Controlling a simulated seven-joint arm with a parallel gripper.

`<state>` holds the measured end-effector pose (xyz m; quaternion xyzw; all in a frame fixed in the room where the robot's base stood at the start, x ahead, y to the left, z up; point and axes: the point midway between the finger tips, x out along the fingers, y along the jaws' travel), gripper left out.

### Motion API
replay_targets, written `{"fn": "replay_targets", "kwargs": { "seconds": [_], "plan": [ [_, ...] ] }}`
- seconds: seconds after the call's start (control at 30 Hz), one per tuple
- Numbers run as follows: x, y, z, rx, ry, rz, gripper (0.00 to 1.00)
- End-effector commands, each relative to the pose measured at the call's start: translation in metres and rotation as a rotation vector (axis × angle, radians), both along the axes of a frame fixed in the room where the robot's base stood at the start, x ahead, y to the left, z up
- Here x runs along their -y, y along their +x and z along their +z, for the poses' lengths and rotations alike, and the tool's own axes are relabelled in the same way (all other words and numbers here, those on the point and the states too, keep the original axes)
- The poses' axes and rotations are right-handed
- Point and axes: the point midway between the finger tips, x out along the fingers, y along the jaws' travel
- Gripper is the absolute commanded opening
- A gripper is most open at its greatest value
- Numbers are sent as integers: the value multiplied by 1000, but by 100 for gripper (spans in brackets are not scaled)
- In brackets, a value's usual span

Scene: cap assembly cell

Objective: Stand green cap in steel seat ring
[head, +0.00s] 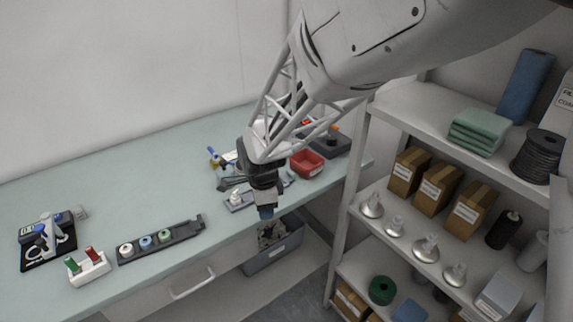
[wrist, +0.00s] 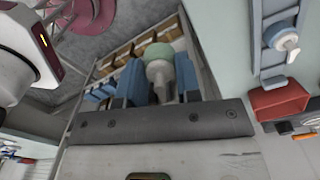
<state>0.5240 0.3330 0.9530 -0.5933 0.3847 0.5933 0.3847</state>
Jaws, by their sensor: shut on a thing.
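My gripper (wrist: 160,80) has blue fingers and is shut on the green cap (wrist: 158,52), which shows a pale green top and a whitish lower part between the fingers in the wrist view. In the head view my gripper (head: 266,212) points down at the bench's front edge, and the cap cannot be made out there. A grey fixture plate (head: 246,203) with a white round part lies behind the gripper. It also shows at upper right in the wrist view (wrist: 272,58), apart from the cap. I cannot clearly make out the steel seat ring.
A dark rack (head: 188,229) with several coloured round parts lies on the bench to the left. A red bin (head: 307,163) stands behind the gripper. A grey crate (head: 275,250) is below the bench edge. Shelves (head: 395,185) with boxes stand at the right.

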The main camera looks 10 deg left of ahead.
Motion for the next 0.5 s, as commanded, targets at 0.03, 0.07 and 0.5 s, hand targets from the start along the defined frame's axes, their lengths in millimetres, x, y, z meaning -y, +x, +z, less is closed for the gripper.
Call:
{"fn": "replay_targets", "kwargs": {
  "seconds": [0.03, 0.07, 0.5],
  "plan": [
    [-4, 7, 1, 1, 0, 0, 22],
    [-6, 12, 3, 1, 0, 0, 22],
    [-58, 111, 24, 1, 0, 0, 22]
  ]
}}
